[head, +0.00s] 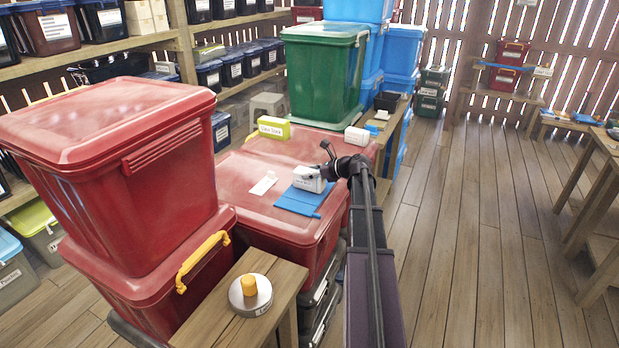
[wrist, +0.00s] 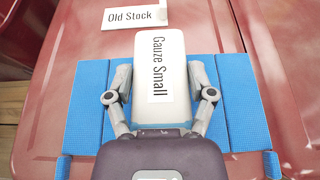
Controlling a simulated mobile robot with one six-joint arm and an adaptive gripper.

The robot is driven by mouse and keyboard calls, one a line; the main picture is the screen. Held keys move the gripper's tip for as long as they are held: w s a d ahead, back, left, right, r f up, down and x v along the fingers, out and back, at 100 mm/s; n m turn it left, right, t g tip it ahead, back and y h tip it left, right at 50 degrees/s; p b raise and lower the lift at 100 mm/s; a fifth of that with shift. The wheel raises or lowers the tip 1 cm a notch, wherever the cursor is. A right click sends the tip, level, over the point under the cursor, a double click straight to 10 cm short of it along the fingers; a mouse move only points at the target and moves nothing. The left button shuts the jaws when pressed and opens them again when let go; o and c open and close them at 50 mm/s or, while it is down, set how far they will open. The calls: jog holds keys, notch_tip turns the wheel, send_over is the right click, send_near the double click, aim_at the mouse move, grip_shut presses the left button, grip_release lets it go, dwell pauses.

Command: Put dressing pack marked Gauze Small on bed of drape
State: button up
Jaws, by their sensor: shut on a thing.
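The dressing pack is a white block labelled "Gauze Small" (wrist: 160,75). It also shows in the head view (head: 308,180). My gripper (wrist: 160,90) is shut on it, one finger on each side. The drape is a blue folded cloth (wrist: 90,115) on a red bin lid; it also shows in the head view (head: 297,201). The pack is over the drape in the wrist view. I cannot tell whether it touches the drape or is held just above it.
A white card marked "Old Stock" (wrist: 136,15) lies beyond the drape. Stacked red bins (head: 120,150) rise at left. A round tin (head: 250,296) sits nearer.

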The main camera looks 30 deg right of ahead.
jog(key=shift+f, duration=0.2)
dwell(0.3)
jog(key=o, duration=1.1)
jog(key=shift+r, duration=0.15)
jog(key=shift+r, duration=0.1)
jog(key=p+v, duration=0.4)
jog(key=v, duration=0.8)
jog(key=shift+p, duration=0.35)
